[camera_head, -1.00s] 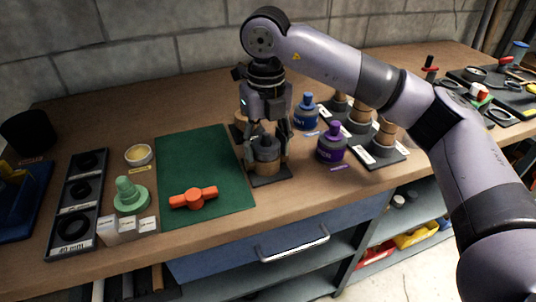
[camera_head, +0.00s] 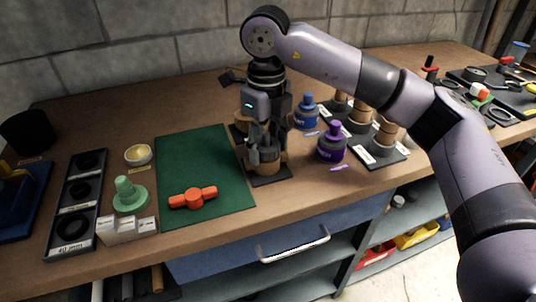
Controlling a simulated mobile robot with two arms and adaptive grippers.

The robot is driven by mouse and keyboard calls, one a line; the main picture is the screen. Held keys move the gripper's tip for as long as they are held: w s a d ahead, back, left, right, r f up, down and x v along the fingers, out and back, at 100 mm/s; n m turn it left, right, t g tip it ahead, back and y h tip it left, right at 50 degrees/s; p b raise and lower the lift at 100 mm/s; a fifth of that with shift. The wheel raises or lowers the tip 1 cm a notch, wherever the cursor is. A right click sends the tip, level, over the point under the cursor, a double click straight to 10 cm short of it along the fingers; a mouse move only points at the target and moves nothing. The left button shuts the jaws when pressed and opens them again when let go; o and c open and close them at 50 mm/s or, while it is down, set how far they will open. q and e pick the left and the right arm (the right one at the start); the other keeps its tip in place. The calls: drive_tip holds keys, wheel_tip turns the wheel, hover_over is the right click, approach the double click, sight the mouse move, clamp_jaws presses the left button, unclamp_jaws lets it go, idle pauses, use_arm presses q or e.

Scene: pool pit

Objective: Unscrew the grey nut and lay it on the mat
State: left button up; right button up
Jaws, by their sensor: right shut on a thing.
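The grey nut (camera_head: 268,155) sits on a wooden post on a dark base plate (camera_head: 271,179), just right of the green mat. My right gripper (camera_head: 265,146) points straight down over the post and is shut on the nut. Its fingers hide part of the nut, and I cannot tell how far up the thread it is. The green mat (camera_head: 215,155) lies flat on the bench. My left gripper is not in view.
An orange handled tool (camera_head: 193,198) lies on the mat's front part; the mat's back part is clear. A green stepped piece (camera_head: 130,195) stands left of the mat.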

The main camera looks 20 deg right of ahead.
drive_tip(key=shift+s+f, duration=0.15)
drive_tip(key=shift+f, duration=0.2)
drive_tip(key=shift+n, duration=0.6)
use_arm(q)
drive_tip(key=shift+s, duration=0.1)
use_arm(e)
drive_tip(key=shift+r, duration=0.1)
use_arm(q)
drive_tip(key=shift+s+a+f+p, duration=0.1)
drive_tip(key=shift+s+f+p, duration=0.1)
drive_tip(key=shift+p, duration=0.1)
use_arm(e)
drive_tip(key=shift+r, duration=0.4)
drive_tip(key=shift+c, duration=0.2)
